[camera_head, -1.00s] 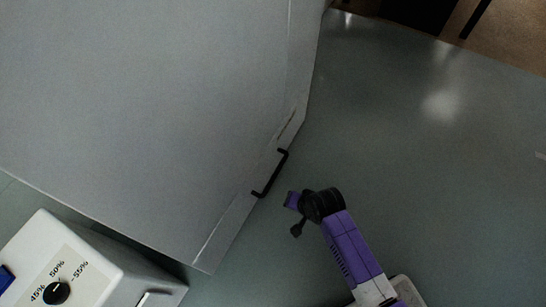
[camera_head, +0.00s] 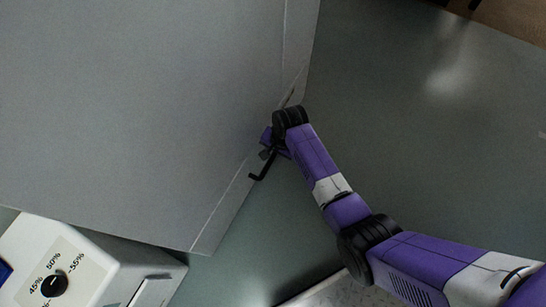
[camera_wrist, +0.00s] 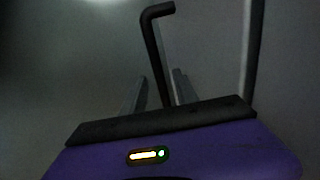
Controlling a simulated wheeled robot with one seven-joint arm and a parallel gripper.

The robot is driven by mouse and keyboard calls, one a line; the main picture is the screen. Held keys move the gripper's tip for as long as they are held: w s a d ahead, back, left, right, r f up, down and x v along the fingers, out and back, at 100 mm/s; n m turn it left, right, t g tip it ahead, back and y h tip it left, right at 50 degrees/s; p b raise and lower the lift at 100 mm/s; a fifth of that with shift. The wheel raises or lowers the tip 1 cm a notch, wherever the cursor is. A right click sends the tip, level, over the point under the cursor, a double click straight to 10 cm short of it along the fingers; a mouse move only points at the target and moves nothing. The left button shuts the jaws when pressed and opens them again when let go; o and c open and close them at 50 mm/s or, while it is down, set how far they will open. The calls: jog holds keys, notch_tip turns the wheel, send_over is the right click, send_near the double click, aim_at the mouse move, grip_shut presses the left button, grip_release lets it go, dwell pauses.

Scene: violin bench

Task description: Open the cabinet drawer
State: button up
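The large grey cabinet (camera_head: 140,100) fills the left of the head view. Its black bar handle (camera_head: 261,171) sits on the narrow front face, and I see no clear gap at the drawer front (camera_head: 219,215). My gripper (camera_head: 267,147) is at the handle and hides its upper part. In the wrist view the handle (camera_wrist: 154,48) runs between my two fingers (camera_wrist: 157,92), which stand apart on either side of it. The gripper is open; I cannot tell whether a finger touches the bar.
A white box (camera_head: 120,262) with a black percentage dial (camera_head: 54,284) stands at the lower left, close to the cabinet. A pale speckled surface shows at the bottom.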

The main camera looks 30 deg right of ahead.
jog(key=shift+w+a+f, duration=0.1)
jog(key=shift+f, duration=0.5)
grip_shut()
dwell(1.1)
